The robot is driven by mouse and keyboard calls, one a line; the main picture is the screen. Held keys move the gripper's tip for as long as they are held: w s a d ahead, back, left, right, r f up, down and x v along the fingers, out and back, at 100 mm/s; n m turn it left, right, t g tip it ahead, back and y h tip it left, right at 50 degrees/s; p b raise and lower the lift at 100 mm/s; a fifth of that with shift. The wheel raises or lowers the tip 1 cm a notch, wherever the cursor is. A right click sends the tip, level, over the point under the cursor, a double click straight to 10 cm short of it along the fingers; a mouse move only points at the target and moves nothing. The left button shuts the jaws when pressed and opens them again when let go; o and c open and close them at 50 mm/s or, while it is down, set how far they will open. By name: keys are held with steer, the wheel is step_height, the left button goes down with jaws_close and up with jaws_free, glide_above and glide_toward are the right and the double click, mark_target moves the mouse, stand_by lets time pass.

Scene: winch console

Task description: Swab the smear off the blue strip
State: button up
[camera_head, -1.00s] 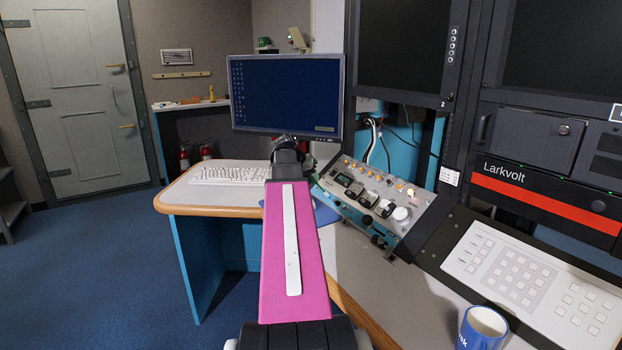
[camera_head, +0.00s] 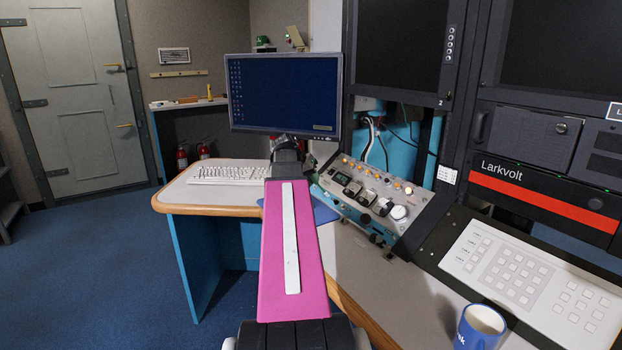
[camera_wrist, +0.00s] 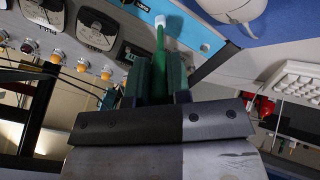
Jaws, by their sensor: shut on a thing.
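My gripper (camera_wrist: 158,85) is shut on a green swab (camera_wrist: 160,45) with a white tip (camera_wrist: 160,20). The tip points away from me and overlaps the blue strip (camera_wrist: 195,30) along the console's edge in the wrist view. I cannot tell whether it touches the strip. The strip also shows on the console front in the head view (camera_head: 348,211). I cannot make out the smear clearly in either view. In the head view my pink arm hides the swab.
The grey console (camera_head: 375,190) has knobs, dials and orange lamps. A white mouse (camera_wrist: 228,8) lies on a blue mat (camera_wrist: 268,25) beside the strip. A keyboard (camera_head: 228,172) and monitor (camera_head: 284,93) stand behind. A blue mug (camera_head: 480,328) stands at front right.

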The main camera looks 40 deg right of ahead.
steer(key=shift+s, duration=0.2)
steer(key=shift+s+a, duration=0.1)
steer(key=shift+s, duration=0.3)
steer(key=shift+r, duration=0.15)
stand_by(0.3)
steer(key=shift+v, duration=2.9)
